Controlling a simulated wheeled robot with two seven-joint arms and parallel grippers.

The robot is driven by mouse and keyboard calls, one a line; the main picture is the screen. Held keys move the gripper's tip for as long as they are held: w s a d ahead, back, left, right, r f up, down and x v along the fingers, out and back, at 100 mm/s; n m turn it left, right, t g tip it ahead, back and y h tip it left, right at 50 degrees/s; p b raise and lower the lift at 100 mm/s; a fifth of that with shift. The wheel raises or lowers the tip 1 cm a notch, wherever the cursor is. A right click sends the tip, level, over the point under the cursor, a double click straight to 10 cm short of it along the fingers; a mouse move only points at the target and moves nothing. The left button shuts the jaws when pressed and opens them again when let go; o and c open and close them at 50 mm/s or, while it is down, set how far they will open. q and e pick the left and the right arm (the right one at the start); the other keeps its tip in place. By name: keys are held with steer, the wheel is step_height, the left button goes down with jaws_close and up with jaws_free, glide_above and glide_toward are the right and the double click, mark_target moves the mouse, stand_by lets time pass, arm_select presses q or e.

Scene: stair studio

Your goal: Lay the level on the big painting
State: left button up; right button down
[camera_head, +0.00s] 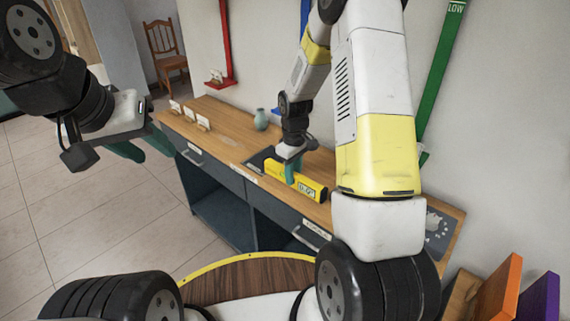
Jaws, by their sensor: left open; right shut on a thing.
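The level (310,188) is a yellow bar with a small display near its right end, over the wooden counter top. My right gripper (291,172) points down and is shut on the level, its greenish fingers around the bar. I cannot tell whether the level touches the surface below. A dark flat panel (258,160) shows on the counter behind the level, partly hidden. I cannot make out which thing is the big painting. My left gripper (142,148) is open and empty, out over the floor to the left of the counter.
The wooden counter (225,128) has drawers and open shelves below. Small white cards (203,123) and a teal vase (261,119) stand at its far end. A grey sheet with white marks (438,228) lies at the right end. Orange (500,290) and purple (540,298) boards stand lower right.

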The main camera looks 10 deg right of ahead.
steer(key=shift+w, duration=0.3)
steer(key=f, duration=0.2)
steer(key=w, duration=0.1)
steer(key=shift+d+f, duration=0.25)
steer(key=shift+f, duration=0.4)
steer(key=shift+f, duration=0.15)
steer(key=c, duration=1.2)
jaws_free()
